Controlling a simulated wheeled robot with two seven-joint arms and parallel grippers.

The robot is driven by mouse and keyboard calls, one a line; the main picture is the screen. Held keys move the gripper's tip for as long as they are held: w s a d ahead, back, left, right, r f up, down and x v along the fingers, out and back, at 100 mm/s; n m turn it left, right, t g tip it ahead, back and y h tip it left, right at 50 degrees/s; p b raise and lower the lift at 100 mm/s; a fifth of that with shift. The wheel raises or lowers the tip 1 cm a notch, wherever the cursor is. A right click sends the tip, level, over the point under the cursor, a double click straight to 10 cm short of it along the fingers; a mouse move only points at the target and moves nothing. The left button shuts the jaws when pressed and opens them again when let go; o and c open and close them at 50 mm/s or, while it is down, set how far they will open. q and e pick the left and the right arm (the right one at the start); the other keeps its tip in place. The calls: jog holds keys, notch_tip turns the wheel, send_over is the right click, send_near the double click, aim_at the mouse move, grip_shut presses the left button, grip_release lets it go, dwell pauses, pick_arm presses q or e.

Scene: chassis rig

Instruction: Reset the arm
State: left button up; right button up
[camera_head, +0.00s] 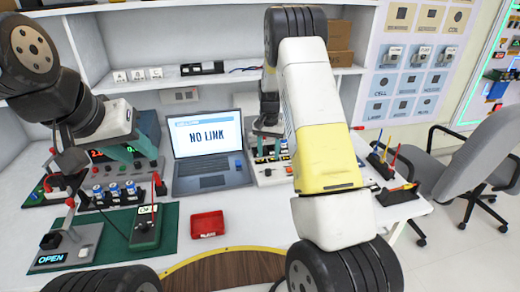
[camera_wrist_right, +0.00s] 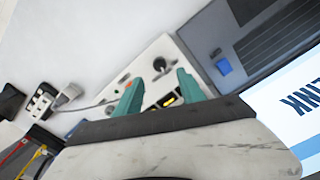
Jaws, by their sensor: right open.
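My left arm comes in from the left in the head view. Its gripper (camera_head: 118,151), with teal fingers, hangs over the devices at the left of the bench; the gap between its fingers is not clear. My right arm's white and yellow link stands across the middle of the head view and hides most of its gripper. In the right wrist view my right gripper (camera_wrist_right: 160,92) is open and empty, its teal fingers apart above a white panel (camera_wrist_right: 142,78) with a black knob (camera_wrist_right: 161,65). Whether the fingertips touch the panel cannot be told.
A laptop (camera_head: 212,178) reading "NO LINK" stands behind a red tray (camera_head: 207,224). A green mat (camera_head: 117,232) holds a meter (camera_head: 146,228) and an "OPEN" switch stand (camera_head: 72,249). A shelf (camera_head: 165,81) overhangs the back.

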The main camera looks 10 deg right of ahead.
jog(key=shift+r, duration=0.15)
jog(key=s+a+r+n+t+y, duration=0.1)
jog(key=s+r, duration=0.5)
jog(key=r, duration=0.4)
jog(key=s+a+r+n+t+y, duration=0.1)
jog(key=s+r+t, duration=0.1)
jog(key=s+r, duration=0.65)
jog(key=s+a+r+n+t, duration=0.1)
jog(key=s+r, duration=0.3)
jog(key=s, duration=0.5)
jog(key=s+a+r+n+t, duration=0.1)
jog(key=s+r, duration=0.3)
jog(key=s, duration=0.6)
jog(key=shift+a+r+n+t, duration=0.4)
jog(key=shift+n+t, duration=0.2)
jog(key=shift+n, duration=0.2)
